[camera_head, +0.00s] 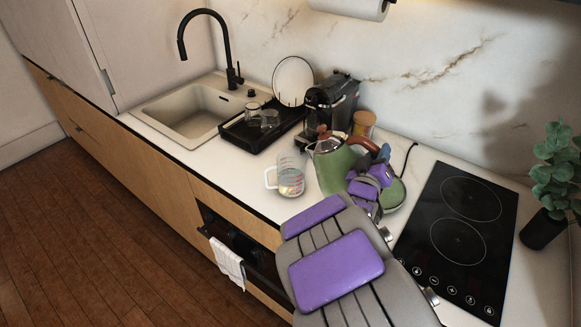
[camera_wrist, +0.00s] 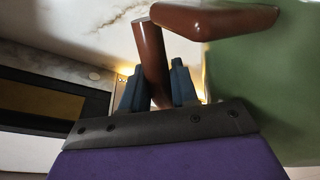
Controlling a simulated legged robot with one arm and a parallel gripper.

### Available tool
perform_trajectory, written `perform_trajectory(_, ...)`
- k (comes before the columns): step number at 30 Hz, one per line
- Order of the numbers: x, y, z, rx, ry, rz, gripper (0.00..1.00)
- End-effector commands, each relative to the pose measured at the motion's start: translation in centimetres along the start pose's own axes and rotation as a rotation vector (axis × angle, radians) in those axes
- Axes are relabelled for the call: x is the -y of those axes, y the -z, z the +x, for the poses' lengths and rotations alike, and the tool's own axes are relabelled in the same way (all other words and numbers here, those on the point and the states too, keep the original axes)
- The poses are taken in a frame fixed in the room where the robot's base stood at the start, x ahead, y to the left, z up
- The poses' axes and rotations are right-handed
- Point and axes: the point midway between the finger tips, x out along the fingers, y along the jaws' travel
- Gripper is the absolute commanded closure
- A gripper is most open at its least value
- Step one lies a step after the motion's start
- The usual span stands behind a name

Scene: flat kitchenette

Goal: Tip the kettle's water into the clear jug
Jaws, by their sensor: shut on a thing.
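My gripper (camera_head: 384,158) is shut on the kettle's brown handle (camera_wrist: 152,65). In the wrist view the dark blue fingers (camera_wrist: 157,88) sit on both sides of the handle, with the green kettle body (camera_wrist: 270,95) at the right. The kettle looks close to upright, left of its round base (camera_head: 396,196). I cannot tell its height above the counter.
A black coffee machine (camera_head: 331,104) and an orange-lidded jar (camera_head: 363,123) stand behind the kettle. A black dish rack (camera_head: 240,135) with glasses and a plate is beside the sink (camera_head: 180,112). The black hob (camera_head: 458,235) and a plant (camera_head: 557,165) are at right.

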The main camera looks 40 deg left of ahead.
Motion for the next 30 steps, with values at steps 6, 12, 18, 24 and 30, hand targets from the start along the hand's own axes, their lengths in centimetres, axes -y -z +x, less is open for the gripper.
perform_trajectory(6,-0.2,-2.7,0.1,0.016,0.003,0.163,1.0)
perform_trajectory(12,-0.2,-4.6,0.1,0.032,0.007,0.315,1.0)
perform_trajectory(18,-0.2,-6.1,0.1,0.047,0.011,0.461,1.0)
perform_trajectory(24,0.3,-7.1,0.0,0.061,0.016,0.565,1.0)
perform_trajectory(30,0.4,-7.5,0.0,0.064,0.017,0.613,1.0)
